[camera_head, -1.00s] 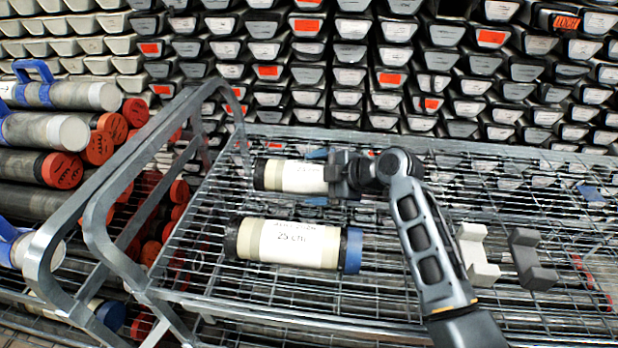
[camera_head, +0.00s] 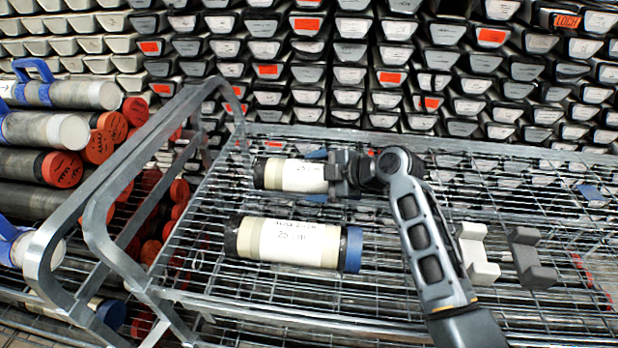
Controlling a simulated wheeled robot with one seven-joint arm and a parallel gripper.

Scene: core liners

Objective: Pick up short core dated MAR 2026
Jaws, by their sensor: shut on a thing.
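Two short cores lie on the wire shelf of a metal cart. The far core (camera_head: 290,175) has a black left end and a white label whose writing is too small to read fully. My gripper (camera_head: 338,174) is at its right end, shut on it, and hides part of that end. The near core (camera_head: 290,243) lies closer to me, with a black left end, a blue right cap and a label that seems to read "25 cm". The date on it is blurred. My gripper is apart from the near core.
A white cradle block (camera_head: 476,254) and a dark cradle block (camera_head: 531,258) stand right of my arm. The cart's grey tube handle (camera_head: 98,210) rises at the left. Long cores with red caps (camera_head: 62,169) are stacked beyond it. Racked trays (camera_head: 350,75) fill the back.

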